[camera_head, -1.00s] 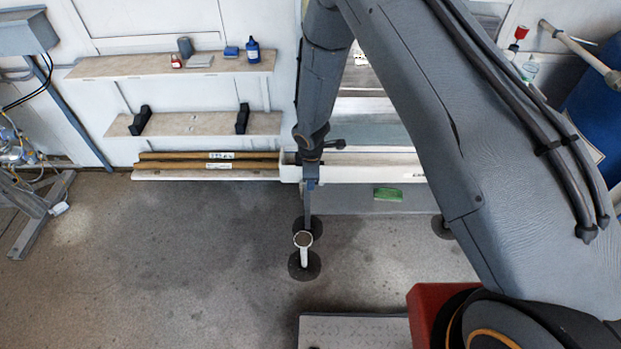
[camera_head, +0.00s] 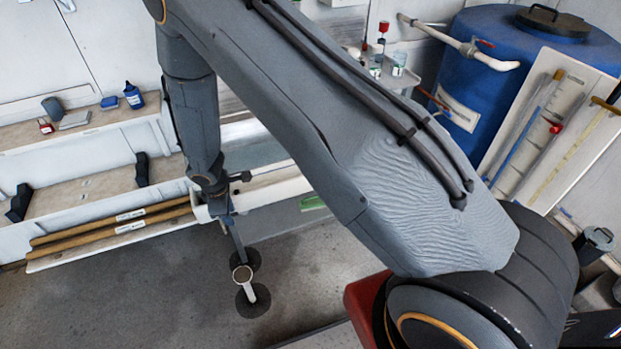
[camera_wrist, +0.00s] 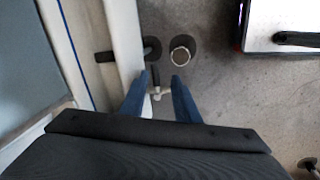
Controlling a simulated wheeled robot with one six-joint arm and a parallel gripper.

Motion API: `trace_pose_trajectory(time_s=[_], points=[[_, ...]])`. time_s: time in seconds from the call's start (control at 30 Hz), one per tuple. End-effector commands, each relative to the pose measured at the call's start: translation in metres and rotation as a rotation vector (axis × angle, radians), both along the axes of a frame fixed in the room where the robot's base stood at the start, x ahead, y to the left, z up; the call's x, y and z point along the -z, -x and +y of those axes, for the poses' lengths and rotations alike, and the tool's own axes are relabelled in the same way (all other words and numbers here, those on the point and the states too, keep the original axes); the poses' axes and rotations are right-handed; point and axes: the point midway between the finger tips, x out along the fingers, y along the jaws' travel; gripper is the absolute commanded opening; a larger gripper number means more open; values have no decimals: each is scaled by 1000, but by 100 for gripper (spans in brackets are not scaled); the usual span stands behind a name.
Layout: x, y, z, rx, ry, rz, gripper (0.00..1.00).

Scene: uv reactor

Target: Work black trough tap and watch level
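My gripper (camera_wrist: 160,80) is open, with two blue fingers pointing ahead and apart in the wrist view. A small dark stem and a pale fitting show between the fingers; I cannot tell whether they touch. In the head view the white trough (camera_head: 285,186) runs behind my arm's end, and a black knob (camera_head: 241,177) shows beside my wrist. My gripper's fingertips are hard to make out there. No water level is readable.
A blue tank (camera_head: 470,80) with a red-handled valve (camera_head: 484,43) stands at the right. A pale board with tubes and a red marker (camera_head: 556,128) leans before it. Shelves line the left wall; the floor at lower left is clear.

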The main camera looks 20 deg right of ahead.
Motion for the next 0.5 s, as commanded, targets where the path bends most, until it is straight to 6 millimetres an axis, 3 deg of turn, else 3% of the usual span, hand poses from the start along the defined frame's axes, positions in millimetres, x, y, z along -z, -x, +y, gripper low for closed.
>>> trace_pose_trajectory(time_s=[0.5], points=[[-2,17,15,656,1,2,29]])
